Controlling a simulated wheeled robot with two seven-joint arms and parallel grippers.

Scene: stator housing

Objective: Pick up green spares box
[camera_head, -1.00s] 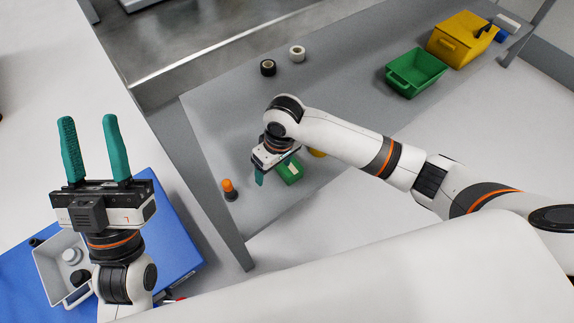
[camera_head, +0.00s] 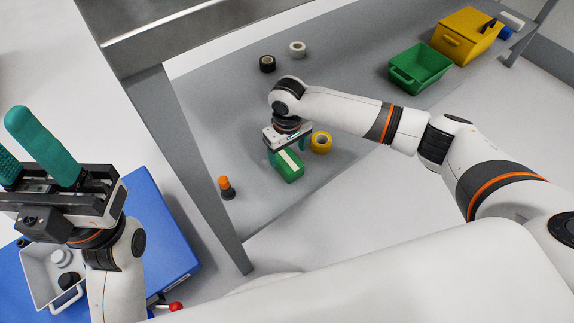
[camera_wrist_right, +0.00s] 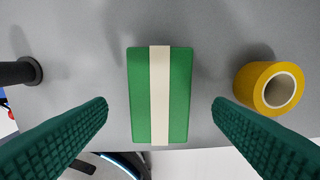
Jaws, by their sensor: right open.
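The green spares box (camera_head: 293,173), with a pale band across its top, lies on the grey surface in the head view. In the right wrist view the box (camera_wrist_right: 181,95) sits upright in the middle, its band running along its length. My right gripper (camera_head: 289,151) is over the box. In the right wrist view its fingers stand open on either side, with gaps to the box; no contact shows. My left gripper (camera_head: 22,148) is at the left of the head view, fingers apart and empty, partly cut by the frame edge.
A yellow tape roll (camera_head: 321,142) lies just right of the box. An orange-topped dark item (camera_head: 226,188) stands to its left. Black (camera_head: 267,64) and white (camera_head: 297,49) rolls, a green bin (camera_head: 420,68) and a yellow bin (camera_head: 466,37) are farther back. A table leg (camera_head: 190,150) stands left.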

